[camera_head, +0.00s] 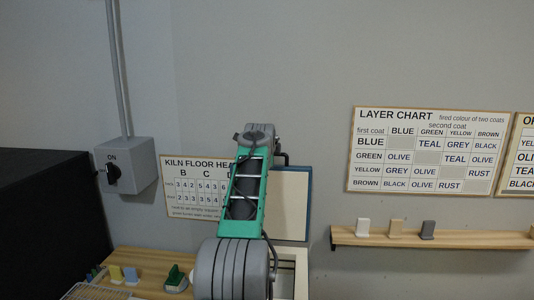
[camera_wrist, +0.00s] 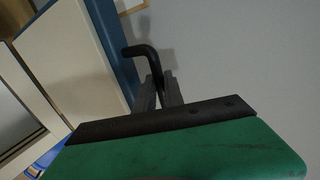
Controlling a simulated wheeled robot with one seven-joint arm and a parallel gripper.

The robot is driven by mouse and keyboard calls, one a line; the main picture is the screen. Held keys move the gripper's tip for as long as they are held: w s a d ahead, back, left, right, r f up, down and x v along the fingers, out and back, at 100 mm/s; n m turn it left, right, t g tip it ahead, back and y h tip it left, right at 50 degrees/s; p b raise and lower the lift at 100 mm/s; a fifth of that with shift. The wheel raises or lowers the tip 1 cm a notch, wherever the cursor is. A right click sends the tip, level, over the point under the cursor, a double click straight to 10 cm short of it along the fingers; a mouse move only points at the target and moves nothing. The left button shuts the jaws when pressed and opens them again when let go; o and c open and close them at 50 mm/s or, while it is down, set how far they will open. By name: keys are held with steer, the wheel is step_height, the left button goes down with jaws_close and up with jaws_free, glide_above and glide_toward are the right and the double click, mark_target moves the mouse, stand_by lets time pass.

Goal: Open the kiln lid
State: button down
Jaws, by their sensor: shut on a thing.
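The kiln lid (camera_head: 291,202) stands raised, its cream inner face and blue edge showing behind my arm. In the wrist view the lid (camera_wrist: 75,55) runs along the left, with a black bent handle (camera_wrist: 143,50) at its blue edge. My gripper (camera_wrist: 158,82) is shut on the handle, with its fingers close together at the bar's lower end. In the head view my arm hides most of the gripper and part of the lid. The kiln's pale rim (camera_head: 300,262) shows below the lid, and its opening is partly hidden by my arm.
A wooden table (camera_head: 146,268) with small coloured pieces stands left of the kiln. A grey switch box (camera_head: 127,165) marked ON is on the wall above it. A wooden shelf (camera_head: 470,237) with 3 small tiles hangs at right, below the layer chart (camera_head: 428,150).

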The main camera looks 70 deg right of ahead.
steer(key=shift+w+d+f, duration=0.1)
steer(key=shift+w+d, duration=0.25)
steer(key=shift+d, duration=0.3)
steer(key=c, duration=1.6)
jaws_free()
steer(key=shift+c, duration=0.2)
steer(key=shift+o, duration=0.9)
steer(key=shift+s, duration=0.15)
steer(key=b+v, duration=0.3)
steer(key=v, duration=0.4)
steer(key=shift+a+b, duration=0.3)
steer(key=shift+a, duration=0.05)
steer(key=shift+s, duration=0.15)
